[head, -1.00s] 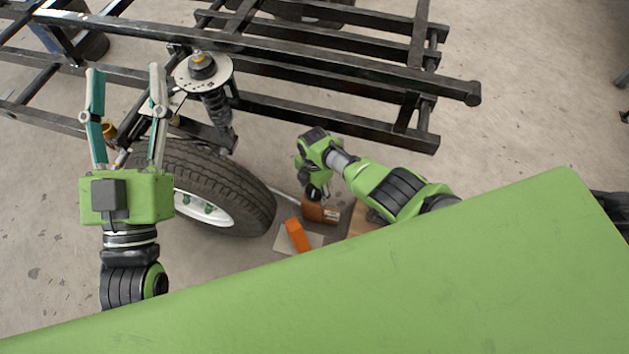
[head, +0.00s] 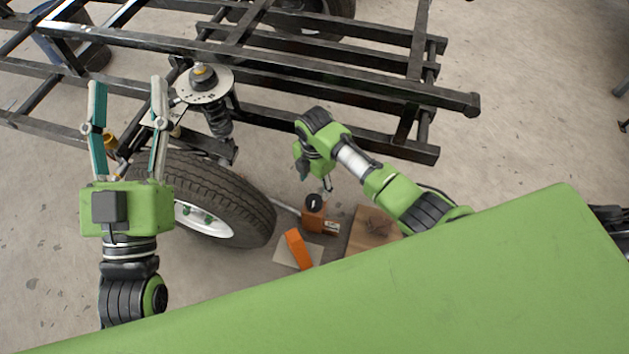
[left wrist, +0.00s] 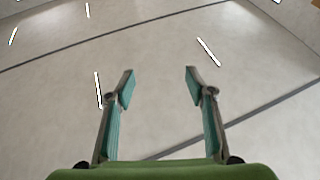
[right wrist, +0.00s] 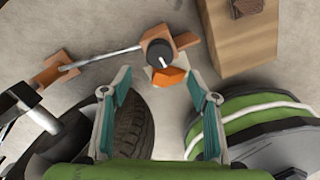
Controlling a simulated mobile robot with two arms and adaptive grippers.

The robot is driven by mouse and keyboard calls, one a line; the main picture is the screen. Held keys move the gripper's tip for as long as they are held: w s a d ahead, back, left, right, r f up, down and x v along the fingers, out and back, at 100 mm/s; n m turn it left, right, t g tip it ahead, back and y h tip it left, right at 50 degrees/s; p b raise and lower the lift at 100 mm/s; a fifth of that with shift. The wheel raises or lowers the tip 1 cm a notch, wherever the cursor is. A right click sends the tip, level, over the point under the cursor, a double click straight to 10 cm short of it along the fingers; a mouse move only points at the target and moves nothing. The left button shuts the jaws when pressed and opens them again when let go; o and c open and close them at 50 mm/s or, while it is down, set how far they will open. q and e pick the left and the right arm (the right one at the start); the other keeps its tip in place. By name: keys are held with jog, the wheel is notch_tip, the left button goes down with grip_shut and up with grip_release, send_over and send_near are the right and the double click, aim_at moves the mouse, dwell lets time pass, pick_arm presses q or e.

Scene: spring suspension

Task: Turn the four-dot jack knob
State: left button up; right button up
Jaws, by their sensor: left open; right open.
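The jack (head: 313,222) is an orange-brown body on the floor beside the tyre, with a round black knob (head: 314,202) on top. The right wrist view shows the knob (right wrist: 159,53) beyond my fingertips; its dots are too small to make out. My right gripper (head: 327,184) is open and empty, above and apart from the knob, partly hidden by its wrist. Its two fingers (right wrist: 158,86) stand wide apart in the right wrist view. My left gripper (head: 128,84) is open and empty, raised at the left, pointing away from the jack.
A tyre (head: 240,190) stands left of the jack, below a spring strut (head: 217,113) and the black chassis frame (head: 330,80). An orange block (head: 298,250) lies on a pale plate in front. A wooden box (head: 372,228) stands to the right. A rod (right wrist: 105,57) runs from the jack.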

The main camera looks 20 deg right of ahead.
jog(key=shift+r, duration=0.25)
